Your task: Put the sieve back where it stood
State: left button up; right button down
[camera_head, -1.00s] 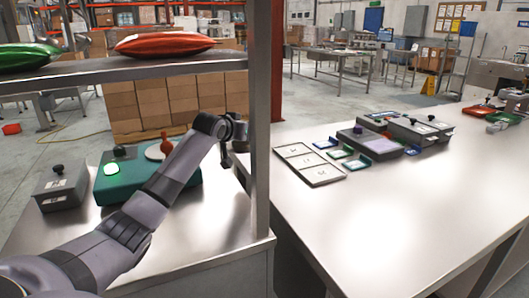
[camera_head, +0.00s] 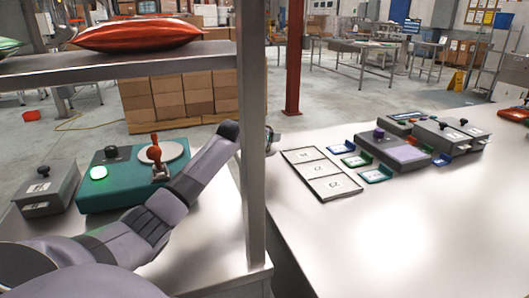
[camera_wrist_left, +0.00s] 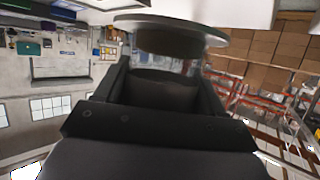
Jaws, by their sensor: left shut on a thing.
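My left arm comes in from the left and passes behind the grey shelf post in the head view. My left gripper (camera_wrist_left: 160,85) is seen from behind in the left wrist view. It is shut on a round thing with a pale grey rim and a dark part below it, which I take to be the sieve (camera_wrist_left: 208,38). In the head view the post hides most of the gripper, and only a small piece shows just right of the post. The sieve cannot be made out there. My right gripper is in neither view.

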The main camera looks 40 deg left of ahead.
pick_arm(q)
notch_tip(320, 180, down, 5)
jog(key=shift+r, duration=0.1)
jog(key=o, duration=1.4)
